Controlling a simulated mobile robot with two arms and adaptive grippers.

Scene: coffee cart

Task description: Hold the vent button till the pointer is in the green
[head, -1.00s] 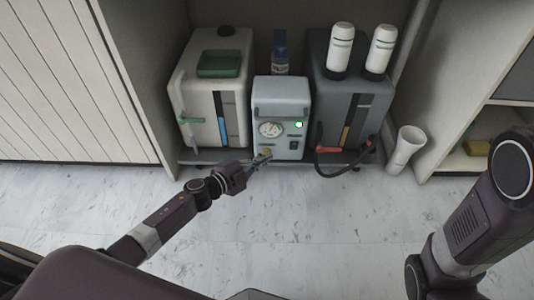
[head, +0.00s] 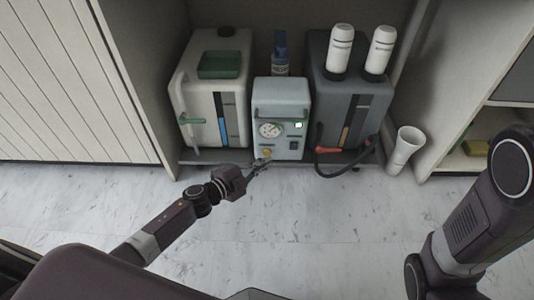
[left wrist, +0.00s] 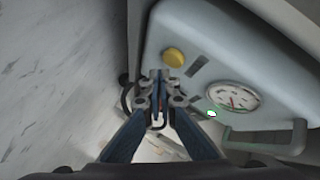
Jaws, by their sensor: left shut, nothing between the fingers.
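The yellow vent button (head: 267,153) is on the lower front of the pale blue-grey machine (head: 283,92). It shows uncovered in the left wrist view (left wrist: 174,58). The round white gauge (head: 270,130) is above it and also shows in the left wrist view (left wrist: 232,96); its pointer is too small to read surely against the coloured marks. My left gripper (head: 265,164) is shut and empty, just below and in front of the button. In the left wrist view its fingertips (left wrist: 161,80) appear apart from the button. My right gripper is out of view.
A white tank (head: 203,98) stands left of the machine and a dark tank (head: 322,98) with a red-handled hose (head: 330,150) stands right. White cups (head: 404,150) are on the far right. A small lamp (head: 299,125) glows green-white. The floor in front is clear.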

